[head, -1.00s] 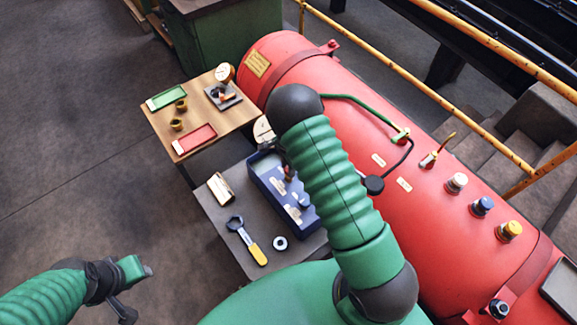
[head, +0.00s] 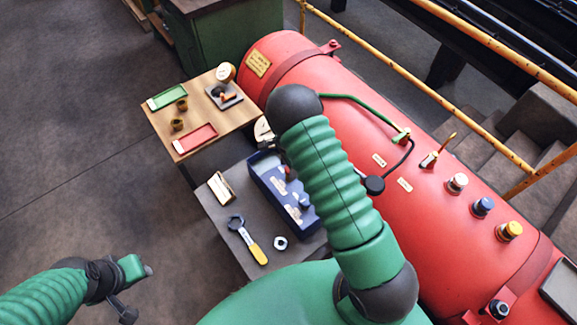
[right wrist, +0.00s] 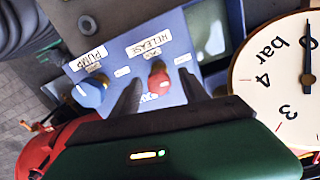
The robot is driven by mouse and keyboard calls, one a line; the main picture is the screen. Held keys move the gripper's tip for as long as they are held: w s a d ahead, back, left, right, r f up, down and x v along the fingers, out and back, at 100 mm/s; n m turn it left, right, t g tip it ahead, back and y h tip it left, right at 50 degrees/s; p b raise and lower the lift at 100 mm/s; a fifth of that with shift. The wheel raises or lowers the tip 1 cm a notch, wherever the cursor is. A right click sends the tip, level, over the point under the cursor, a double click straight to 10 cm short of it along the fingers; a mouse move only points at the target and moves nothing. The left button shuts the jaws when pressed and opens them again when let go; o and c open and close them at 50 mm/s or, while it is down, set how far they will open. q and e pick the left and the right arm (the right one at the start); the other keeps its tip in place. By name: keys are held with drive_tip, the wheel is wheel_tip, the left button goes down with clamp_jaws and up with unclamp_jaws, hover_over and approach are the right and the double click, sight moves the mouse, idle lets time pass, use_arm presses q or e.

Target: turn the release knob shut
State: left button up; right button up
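The red release knob (right wrist: 158,82) is on the blue panel (right wrist: 205,22), under the RELEASE label (right wrist: 150,44), in the right wrist view. My right gripper (right wrist: 159,84) is open, with one dark finger on each side of the knob and small gaps visible between. I cannot tell whether either finger touches it. In the head view the blue box (head: 268,184) stands on a grey table, and my right arm hides part of it. My left gripper (head: 135,288) is at the lower left, away from the tables; its opening is unclear.
A blue pump knob (right wrist: 90,92) is left of the release knob, and a white bar gauge (right wrist: 275,75) is close on the right. A wrench (head: 245,240) and ring (head: 280,243) lie on the grey table. The red boiler (head: 440,215) borders the right side.

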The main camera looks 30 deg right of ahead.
wheel_tip(320, 180, up, 17)
drive_tip(key=shift+f, duration=0.15)
idle(0.5)
